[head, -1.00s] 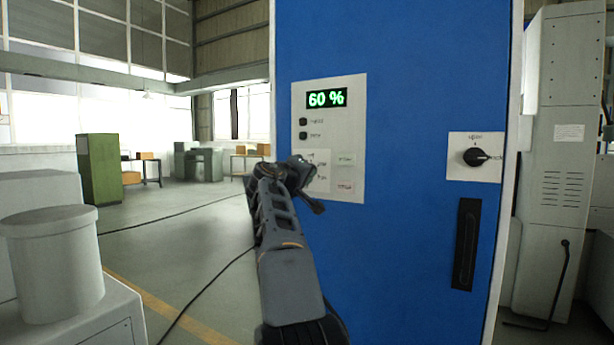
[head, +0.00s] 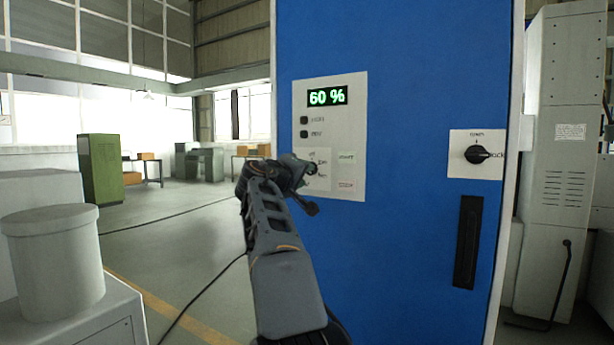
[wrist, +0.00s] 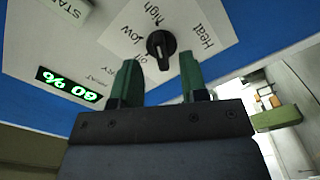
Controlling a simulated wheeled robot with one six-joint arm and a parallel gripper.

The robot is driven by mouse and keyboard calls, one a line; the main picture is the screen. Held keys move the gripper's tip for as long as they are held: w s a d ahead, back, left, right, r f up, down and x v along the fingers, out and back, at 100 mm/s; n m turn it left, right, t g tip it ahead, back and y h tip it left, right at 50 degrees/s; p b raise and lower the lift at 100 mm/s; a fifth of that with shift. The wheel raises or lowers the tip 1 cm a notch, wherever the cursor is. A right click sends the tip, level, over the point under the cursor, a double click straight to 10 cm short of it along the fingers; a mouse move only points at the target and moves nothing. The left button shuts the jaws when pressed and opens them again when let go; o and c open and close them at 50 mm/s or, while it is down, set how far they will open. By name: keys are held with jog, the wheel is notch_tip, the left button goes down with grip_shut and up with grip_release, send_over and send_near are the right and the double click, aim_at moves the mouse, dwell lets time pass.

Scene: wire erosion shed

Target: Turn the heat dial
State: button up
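The heat dial (wrist: 161,44) is a black knob on a white plate marked Heat, low and high, seen in the wrist view. My gripper (wrist: 157,78) is open there, its two green fingers apart with the dial between and just beyond their tips. I cannot tell whether they touch it. In the head view my gripper (head: 309,172) is at the lower part of the white control panel (head: 345,132), and the dial is hidden behind it. The green display (head: 327,96) reads 60 %.
The panel is on a blue cabinet door (head: 400,240). To the right are a black rotary lock knob (head: 477,154) and a black handle (head: 467,242). A START label (head: 346,156) is close beside my gripper. A white cylinder (head: 55,262) stands at the left.

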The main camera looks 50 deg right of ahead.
jog(key=v, duration=1)
jog(key=shift+a+b, duration=0.25)
jog(key=shift+b, duration=0.05)
jog(key=s+a+f+n+t+y+p, duration=0.2)
jog(key=a+f+n+y+p, duration=0.3)
jog(key=a+y+p, duration=1.05)
jog(key=s+a+f+g+y+p, duration=0.1)
jog(key=s+a+f+p, duration=0.2)
jog(key=s+a+p, duration=0.2)
jog(key=s+a+f+m+g+y+p, duration=0.1)
jog(key=s+a+f+p, duration=0.3)
jog(key=p, duration=0.6)
jog(key=shift+s+a+g, duration=0.4)
jog(key=shift+s+a, duration=0.4)
jog(key=shift+a, duration=0.1)
jog(key=shift+m, duration=0.3)
